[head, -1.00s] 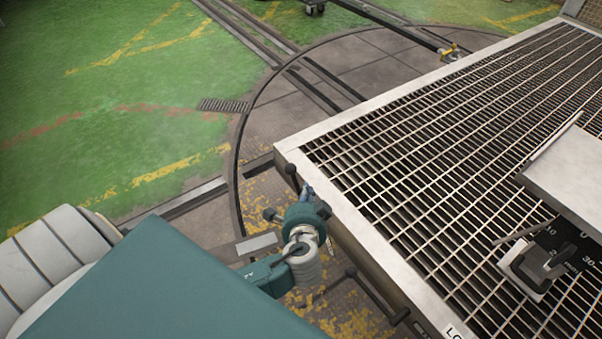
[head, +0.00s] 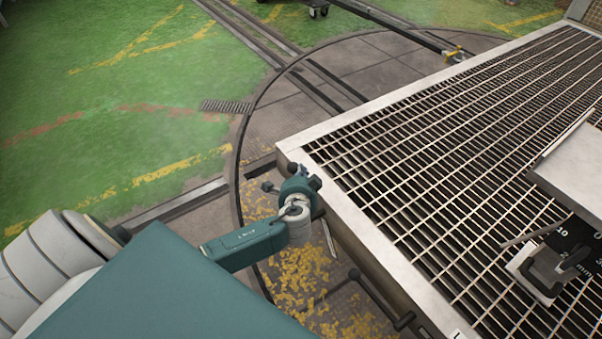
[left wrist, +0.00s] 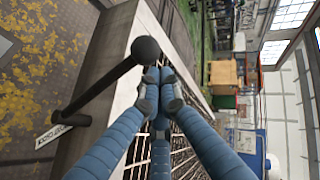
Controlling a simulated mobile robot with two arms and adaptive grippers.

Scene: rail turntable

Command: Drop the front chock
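A black lever (left wrist: 103,86) with a round ball knob (left wrist: 146,50) stands beside the deck's pale side in the left wrist view. A label reading something like "lock chock" (left wrist: 55,134) is near its lower end. My left gripper (left wrist: 160,80) has its blue fingers drawn together, with nothing visible between them. The tips are close below the knob in the picture; I cannot tell whether they touch it. I cannot make out the chock itself. My right gripper is out of view.
The grated deck (head: 335,137) with its pale metal rim fills the right. A black bar handle (head: 378,296) sticks out low along its side. A lever block with a number scale (head: 540,270) stands on the deck. Green floor (head: 110,80) lies open at left.

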